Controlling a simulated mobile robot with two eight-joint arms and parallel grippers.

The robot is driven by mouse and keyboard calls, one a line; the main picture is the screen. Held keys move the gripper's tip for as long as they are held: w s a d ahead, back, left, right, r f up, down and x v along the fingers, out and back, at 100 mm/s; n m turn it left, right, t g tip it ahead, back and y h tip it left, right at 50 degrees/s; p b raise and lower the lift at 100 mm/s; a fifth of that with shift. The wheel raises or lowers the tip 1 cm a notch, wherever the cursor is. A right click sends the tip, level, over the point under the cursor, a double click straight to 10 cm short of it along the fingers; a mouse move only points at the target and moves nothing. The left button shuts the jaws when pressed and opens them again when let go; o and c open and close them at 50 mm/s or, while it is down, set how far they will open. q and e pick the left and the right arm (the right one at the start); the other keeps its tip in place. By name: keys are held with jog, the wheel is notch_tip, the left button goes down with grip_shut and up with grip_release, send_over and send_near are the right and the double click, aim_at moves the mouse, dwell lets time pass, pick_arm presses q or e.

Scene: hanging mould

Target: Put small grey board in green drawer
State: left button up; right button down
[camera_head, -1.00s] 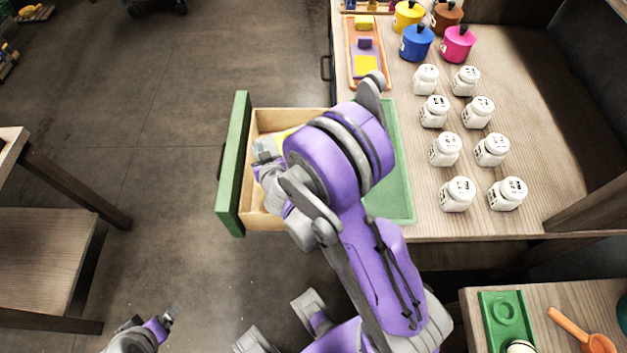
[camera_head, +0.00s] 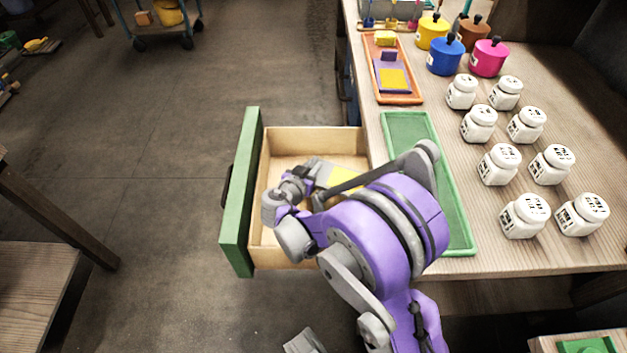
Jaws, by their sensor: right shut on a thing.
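The green drawer (camera_head: 240,195) is pulled open, with a green front and a pale wooden inside. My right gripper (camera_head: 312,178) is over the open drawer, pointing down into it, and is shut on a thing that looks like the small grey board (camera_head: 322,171). A yellow patch (camera_head: 345,180) shows beside the gripper, inside the drawer outline. My right wrist and purple forearm cover much of the board and the front right of the drawer. I cannot tell whether the board touches the drawer floor.
A green tray (camera_head: 460,235) lies on the worktop right of the drawer. An orange tray (camera_head: 402,99) holds a purple board with a yellow square. Several white jars (camera_head: 525,215) and coloured pots (camera_head: 446,57) stand farther right. Open floor lies left of the drawer.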

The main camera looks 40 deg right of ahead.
jog(key=shift+f+b, duration=0.65)
jog(key=shift+f, duration=1.3)
jog(key=shift+f+b, duration=0.55)
jog(key=shift+f, duration=0.05)
jog(key=shift+s, duration=0.1)
jog(key=c, duration=0.8)
grip_release()
jog(key=shift+a, duration=0.1)
jog(key=shift+r+p, duration=0.3)
jog(key=shift+p, duration=0.1)
jog(key=v, duration=0.2)
jog(key=p+v, duration=0.1)
jog(key=v, duration=0.2)
jog(key=p+v, duration=0.1)
jog(key=v, duration=0.1)
jog(key=shift+s+a+r, duration=0.1)
jog(key=shift+r, duration=0.35)
